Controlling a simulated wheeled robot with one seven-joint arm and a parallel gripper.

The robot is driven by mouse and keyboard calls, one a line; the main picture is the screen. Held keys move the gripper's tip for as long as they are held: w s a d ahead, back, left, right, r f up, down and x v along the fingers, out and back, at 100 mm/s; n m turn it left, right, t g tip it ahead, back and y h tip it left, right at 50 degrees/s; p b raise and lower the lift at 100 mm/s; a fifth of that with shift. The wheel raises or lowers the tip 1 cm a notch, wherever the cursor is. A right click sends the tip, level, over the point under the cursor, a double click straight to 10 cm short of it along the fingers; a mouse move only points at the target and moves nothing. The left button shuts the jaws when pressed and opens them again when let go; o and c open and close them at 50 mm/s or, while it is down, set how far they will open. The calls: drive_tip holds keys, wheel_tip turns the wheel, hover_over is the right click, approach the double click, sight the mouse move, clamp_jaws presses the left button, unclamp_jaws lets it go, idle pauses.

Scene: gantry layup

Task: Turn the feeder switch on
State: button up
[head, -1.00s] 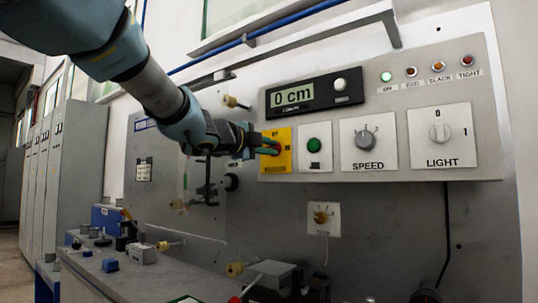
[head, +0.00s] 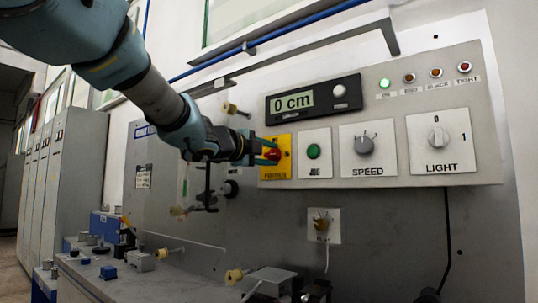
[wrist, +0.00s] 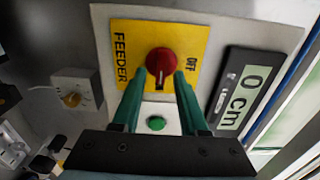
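The feeder switch is a red round knob (head: 272,155) on a yellow plate (head: 281,172), at the left end of the grey control panel. In the wrist view, the knob (wrist: 161,62) shows a white mark pointing down the picture, while the word OFF stands to its right. My gripper (wrist: 160,76) has its two green fingers apart, one on each side of the knob's near edge. I see a small gap at the left finger; contact at the right finger is unclear. In the head view, my gripper (head: 267,152) reaches the knob from the left.
A green button (head: 313,151), the SPEED dial (head: 364,145) and the LIGHT switch (head: 438,137) are to the right. The display (head: 313,99) above reads 0 cm. The leftmost indicator lamp (head: 385,83) glows green. A small dial (head: 320,225) sits below the panel.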

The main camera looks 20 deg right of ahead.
drive_tip(key=p+v, duration=0.7)
drive_tip(key=v, duration=0.3)
drive_tip(key=shift+s+a+p, duration=0.15)
drive_tip(key=shift+a+p, duration=0.15)
drive_tip(key=shift+a, duration=0.05)
idle(0.6)
drive_tip(key=w+a+f+n+t+y+p, duration=0.1)
drive_tip(key=w+a+f+n+y, duration=0.45)
drive_tip(key=a+f+n, duration=0.4)
drive_tip(key=w+a+f+n+t+y+p, duration=0.1)
drive_tip(key=w+a+f+n+y, duration=0.3)
drive_tip(key=a+f+n+y, duration=0.45)
drive_tip(key=s+a+f+n+g, duration=0.4)
drive_tip(key=s+f+n, duration=0.1)
drive_tip(key=s+f, duration=0.2)
drive_tip(key=s+a+f+n+g+y+p, duration=0.1)
drive_tip(key=s+a+f+n+g, duration=0.4)
drive_tip(key=f, duration=0.5)
drive_tip(key=shift+s+a+n+y, duration=0.3)
drive_tip(key=shift+s+n, duration=0.3)
drive_tip(key=shift+s, duration=0.4)
